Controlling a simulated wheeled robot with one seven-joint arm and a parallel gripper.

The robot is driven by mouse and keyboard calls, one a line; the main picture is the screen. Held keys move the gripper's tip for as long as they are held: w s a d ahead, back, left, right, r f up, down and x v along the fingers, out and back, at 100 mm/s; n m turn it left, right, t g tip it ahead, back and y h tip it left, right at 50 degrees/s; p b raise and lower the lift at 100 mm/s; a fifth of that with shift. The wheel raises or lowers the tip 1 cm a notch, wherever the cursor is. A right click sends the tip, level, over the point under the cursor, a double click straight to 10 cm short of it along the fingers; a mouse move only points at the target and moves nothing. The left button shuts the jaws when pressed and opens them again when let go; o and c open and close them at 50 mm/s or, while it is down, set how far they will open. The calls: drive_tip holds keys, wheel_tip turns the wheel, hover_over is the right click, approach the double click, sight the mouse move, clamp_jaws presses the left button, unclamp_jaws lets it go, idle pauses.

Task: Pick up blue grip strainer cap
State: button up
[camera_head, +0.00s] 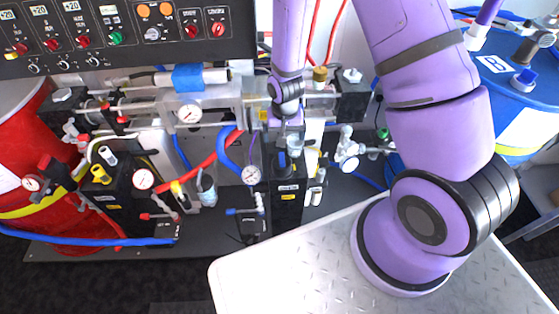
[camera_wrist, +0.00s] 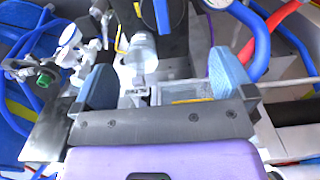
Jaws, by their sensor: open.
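A small blue piece (camera_head: 282,160) stands on a black block below my gripper in the head view. It looks like the blue grip strainer cap, but I cannot be sure. It also seems to show at the top of the wrist view (camera_wrist: 168,15), beyond the fingertips. My gripper (camera_wrist: 164,78) is open and empty, with a blue-padded finger on each side. A clear cylinder (camera_wrist: 142,50) shows between and beyond the fingers. In the head view, my gripper (camera_head: 287,122) is above the middle of the pipework, and its fingers are hard to make out.
A blue hose (camera_head: 228,150) and a gauge (camera_head: 251,175) crowd the left side. A valve with a green knob (camera_head: 383,133) and a blue drum (camera_head: 515,90) are to the right. A control panel (camera_head: 120,35) overhangs the back left. A red drum (camera_head: 30,150) stands far left.

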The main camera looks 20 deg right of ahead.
sight(282, 158)
drive_tip(key=shift+a+f, duration=0.15)
drive_tip(key=shift+f, duration=3.4)
drive_tip(key=shift+a+f, duration=0.1)
drive_tip(key=shift+f, duration=3.4)
drive_tip(key=c, duration=1)
